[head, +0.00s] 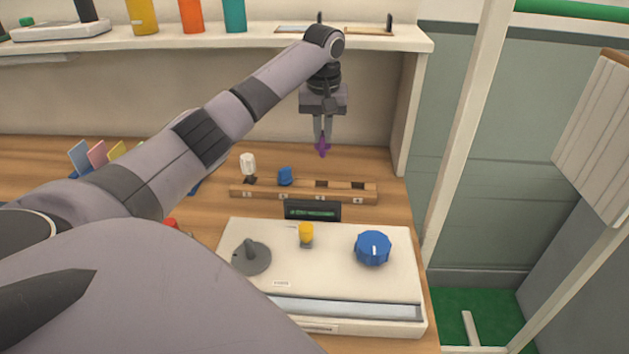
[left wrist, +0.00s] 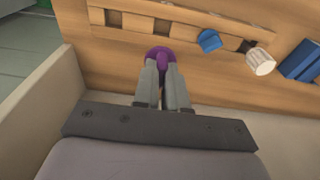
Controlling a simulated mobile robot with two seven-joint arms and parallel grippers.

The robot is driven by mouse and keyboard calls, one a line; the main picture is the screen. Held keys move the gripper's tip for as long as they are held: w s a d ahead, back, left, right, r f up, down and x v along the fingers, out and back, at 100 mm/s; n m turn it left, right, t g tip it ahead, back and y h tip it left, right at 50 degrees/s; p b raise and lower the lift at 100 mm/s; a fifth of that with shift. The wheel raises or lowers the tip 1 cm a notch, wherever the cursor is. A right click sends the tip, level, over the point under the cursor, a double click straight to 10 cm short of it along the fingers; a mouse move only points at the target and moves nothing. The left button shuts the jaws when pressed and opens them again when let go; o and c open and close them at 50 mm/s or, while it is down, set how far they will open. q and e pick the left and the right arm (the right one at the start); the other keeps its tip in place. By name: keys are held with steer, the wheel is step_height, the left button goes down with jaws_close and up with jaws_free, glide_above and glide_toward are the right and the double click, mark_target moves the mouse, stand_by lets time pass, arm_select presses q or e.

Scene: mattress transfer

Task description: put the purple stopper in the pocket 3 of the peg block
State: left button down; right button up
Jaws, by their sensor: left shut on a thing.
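The purple stopper (head: 323,149) hangs from my left gripper (head: 322,138), which is shut on it above the table, behind the peg block as the head view shows it. The stopper also shows between the fingertips in the left wrist view (left wrist: 161,56). The wooden peg block (head: 300,194) lies on the table with numbered pockets. Pocket 3 (head: 322,184) is empty, and so is pocket 4 (head: 358,186). A blue stopper (head: 285,176) sits at pocket 2 and a white ribbed stopper (head: 248,162) at pocket 1. My right gripper is not in view.
A white panel (head: 400,290) with a blue knob (head: 373,248), a yellow-topped switch (head: 306,234) and a grey dial stands in front of the block. A small display (head: 312,211) is close to the block. A shelf (head: 390,40) runs above, with a side wall at right.

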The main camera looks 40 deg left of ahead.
arm_select(q)
steer(key=shift+a+f, duration=0.1)
step_height(320, 180, down, 10)
steer(key=shift+r+p, duration=0.1)
steer(key=shift+p, duration=0.3)
steer(key=c, duration=1.2)
jaws_free()
steer(key=r, duration=0.8)
steer(key=s+d+r+b, duration=0.1)
steer(key=r, duration=0.3)
